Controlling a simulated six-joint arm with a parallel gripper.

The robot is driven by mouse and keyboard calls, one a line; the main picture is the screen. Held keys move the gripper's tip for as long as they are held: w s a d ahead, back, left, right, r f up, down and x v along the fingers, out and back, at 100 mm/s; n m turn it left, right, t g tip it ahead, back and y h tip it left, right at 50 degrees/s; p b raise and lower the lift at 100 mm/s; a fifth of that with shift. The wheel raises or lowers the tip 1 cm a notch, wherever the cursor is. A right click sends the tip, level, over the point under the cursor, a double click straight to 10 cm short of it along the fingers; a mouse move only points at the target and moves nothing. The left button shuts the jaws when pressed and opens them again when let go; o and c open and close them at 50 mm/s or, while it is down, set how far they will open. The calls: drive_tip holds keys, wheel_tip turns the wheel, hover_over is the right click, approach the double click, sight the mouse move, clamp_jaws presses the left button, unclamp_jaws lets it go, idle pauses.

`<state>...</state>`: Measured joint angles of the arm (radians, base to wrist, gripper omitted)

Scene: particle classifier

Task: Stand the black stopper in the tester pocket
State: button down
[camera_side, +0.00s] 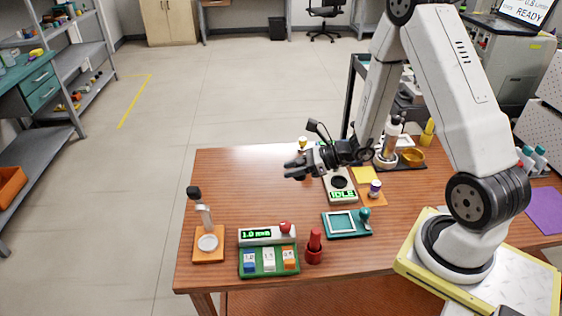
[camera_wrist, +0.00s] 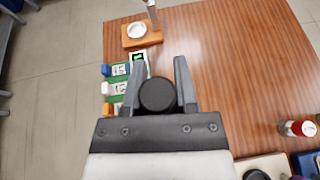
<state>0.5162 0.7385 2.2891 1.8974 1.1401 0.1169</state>
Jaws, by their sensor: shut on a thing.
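My gripper (camera_side: 295,169) is in the air above the middle of the table, with its fingers pointing left in the side view. In the wrist view its fingers (camera_wrist: 158,88) are shut on the black stopper (camera_wrist: 158,95), which shows as a round dark top between them. The stopper's lower part is hidden, and in the side view I cannot make it out from the dark fingers. The tester (camera_side: 352,198) is a pale block with a green IDLE display and a dark round pocket (camera_side: 339,181). It is below and right of my gripper, with part of it at the wrist view's bottom edge.
An orange-based stand (camera_side: 208,258) and a green rack (camera_side: 268,275) with coloured blocks are front left. The table's left middle is bare.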

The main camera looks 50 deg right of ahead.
drive_tip(key=w+a+r+m+t+h, duration=0.1)
drive_tip(key=w+a+r+m+h, duration=0.1)
drive_tip(key=w+a+r, duration=0.2)
wheel_tip(320, 180, up, 3)
drive_tip(key=shift+w+a+f, duration=0.15)
drive_tip(key=shift+a, duration=0.15)
drive_tip(key=shift+f, duration=0.1)
